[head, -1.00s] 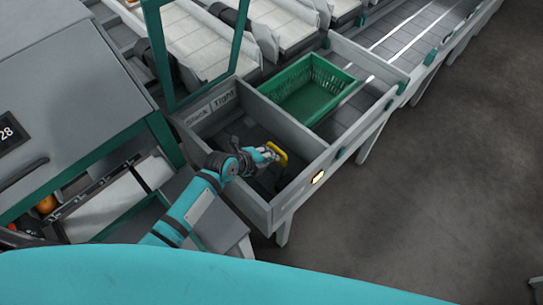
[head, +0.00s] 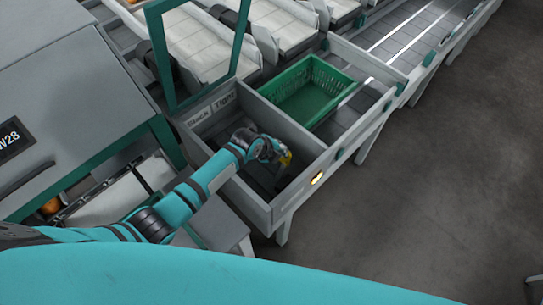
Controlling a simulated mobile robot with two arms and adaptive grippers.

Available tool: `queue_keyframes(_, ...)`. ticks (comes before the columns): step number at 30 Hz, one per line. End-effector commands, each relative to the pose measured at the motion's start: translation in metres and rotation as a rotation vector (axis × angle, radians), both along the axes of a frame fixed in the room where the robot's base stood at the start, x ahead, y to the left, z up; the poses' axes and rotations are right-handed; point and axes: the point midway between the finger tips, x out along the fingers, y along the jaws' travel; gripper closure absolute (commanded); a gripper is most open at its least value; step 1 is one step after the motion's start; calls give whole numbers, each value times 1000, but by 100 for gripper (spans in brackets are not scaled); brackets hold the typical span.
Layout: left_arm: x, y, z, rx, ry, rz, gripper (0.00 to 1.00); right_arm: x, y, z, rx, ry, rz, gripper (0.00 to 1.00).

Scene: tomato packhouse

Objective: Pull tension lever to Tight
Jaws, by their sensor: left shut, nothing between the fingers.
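My left gripper (head: 279,152) reaches into the bay from the left and is at the handle. Its fingers are shut with nothing between them. Whether they touch the handle I cannot tell. The lever's shaft and base are hidden. My right gripper is not in view.
An empty green crate (head: 309,90) stands in the compartment behind the bay. A grey divider (head: 290,127) separates the two. A small lit button (head: 317,178) is on the bay's outer front wall. Grey floor (head: 430,170) is clear on the right.

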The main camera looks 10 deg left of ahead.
Motion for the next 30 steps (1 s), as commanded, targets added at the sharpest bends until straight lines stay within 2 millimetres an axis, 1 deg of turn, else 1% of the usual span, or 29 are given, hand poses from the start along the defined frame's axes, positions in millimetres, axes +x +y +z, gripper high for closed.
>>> queue_keyframes(1, 5, -2, -4, 4, 0, -1, 100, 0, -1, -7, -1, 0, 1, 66)
queue_keyframes(3, 8, -4, -5, 3, 0, -1, 100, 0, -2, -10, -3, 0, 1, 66)
queue_keyframes(17, 8, -5, -1, 0, 0, 0, 100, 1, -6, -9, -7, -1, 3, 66)
queue_keyframes(20, 4, -2, 5, 1, -2, 0, 100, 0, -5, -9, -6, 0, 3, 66)
queue_keyframes(23, -3, 3, 16, 1, -2, -1, 100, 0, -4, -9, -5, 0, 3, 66)
queue_keyframes(30, -25, 18, 55, 1, -2, -1, 100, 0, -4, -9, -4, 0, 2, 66)
